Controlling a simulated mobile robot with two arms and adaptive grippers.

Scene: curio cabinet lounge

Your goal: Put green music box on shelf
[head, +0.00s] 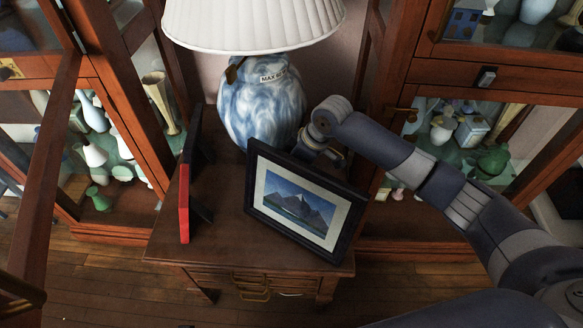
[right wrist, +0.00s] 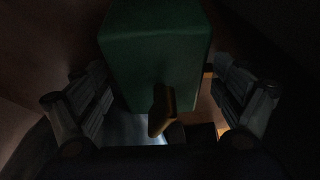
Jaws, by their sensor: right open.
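The green music box (right wrist: 155,50) shows in the right wrist view, a dark green block with a brass-coloured crank (right wrist: 162,112) facing the camera. My right gripper (right wrist: 165,90) is open, with one finger on each side of the box; the dim light hides whether they touch it. In the head view my right arm reaches in from the right to behind the picture frame, which hides the gripper's fingers and the music box. Shelves with ornaments show in the left cabinet (head: 110,110) and right cabinet (head: 500,92). My left gripper is out of view.
A framed mountain picture (head: 303,207) stands at the front of the small wooden table (head: 215,240). A blue-and-white lamp (head: 262,105) stands behind it. A red-and-black frame (head: 185,203) stands edge-on at left. A wooden door frame (head: 45,150) crosses the far left.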

